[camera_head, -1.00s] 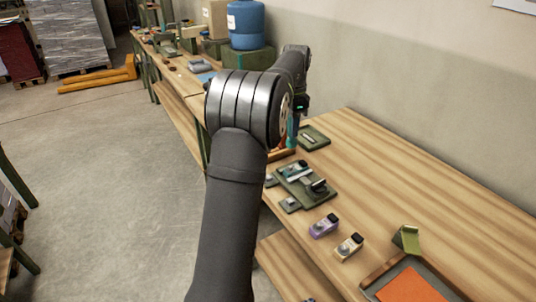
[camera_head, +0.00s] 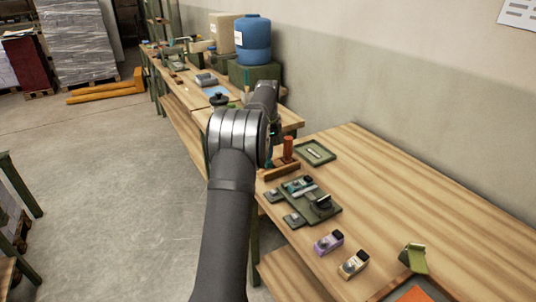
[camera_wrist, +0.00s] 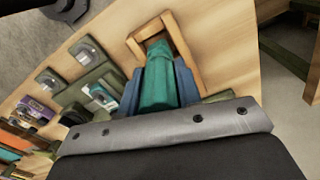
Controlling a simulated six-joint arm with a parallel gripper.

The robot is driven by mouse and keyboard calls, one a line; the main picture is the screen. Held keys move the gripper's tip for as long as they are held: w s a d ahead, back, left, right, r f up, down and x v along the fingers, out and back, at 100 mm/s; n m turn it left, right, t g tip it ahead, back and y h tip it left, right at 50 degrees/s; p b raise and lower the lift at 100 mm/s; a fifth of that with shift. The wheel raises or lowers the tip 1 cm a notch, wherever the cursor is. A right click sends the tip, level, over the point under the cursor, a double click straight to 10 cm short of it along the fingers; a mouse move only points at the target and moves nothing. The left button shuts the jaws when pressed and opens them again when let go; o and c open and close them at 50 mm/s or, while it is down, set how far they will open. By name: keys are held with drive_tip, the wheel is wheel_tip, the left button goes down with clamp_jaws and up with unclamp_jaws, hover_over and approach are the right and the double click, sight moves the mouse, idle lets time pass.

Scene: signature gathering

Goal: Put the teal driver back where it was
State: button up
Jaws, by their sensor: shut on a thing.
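The teal driver (camera_wrist: 158,82) is clasped between the blue-grey fingers of my gripper (camera_wrist: 158,92) in the wrist view. Its far end points at the opening of a wooden holder (camera_wrist: 132,42). I cannot tell whether that end is inside the opening or just above it. In the head view the wooden holder (camera_head: 280,173) sits at the table's left end, with an orange-red upright piece (camera_head: 287,149) at it. My arm hides the gripper's fingers and the driver in the head view.
A green tray (camera_head: 315,152) lies right of the holder. A green plate with tools (camera_head: 322,211) and small pads are nearer, then a purple block (camera_head: 328,242) and a tan block (camera_head: 353,264). A blue drum (camera_head: 253,40) stands behind.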

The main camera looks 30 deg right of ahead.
drive_tip(key=shift+f, duration=1.25)
drive_tip(key=shift+f, duration=0.15)
drive_tip(key=o, duration=1)
wheel_tip(320, 180, up, 12)
drive_tip(key=shift+r, duration=0.2)
drive_tip(key=shift+f, duration=0.15)
wheel_tip(320, 180, down, 12)
drive_tip(key=shift+s+r, duration=0.1)
drive_tip(key=shift+r, duration=1.85)
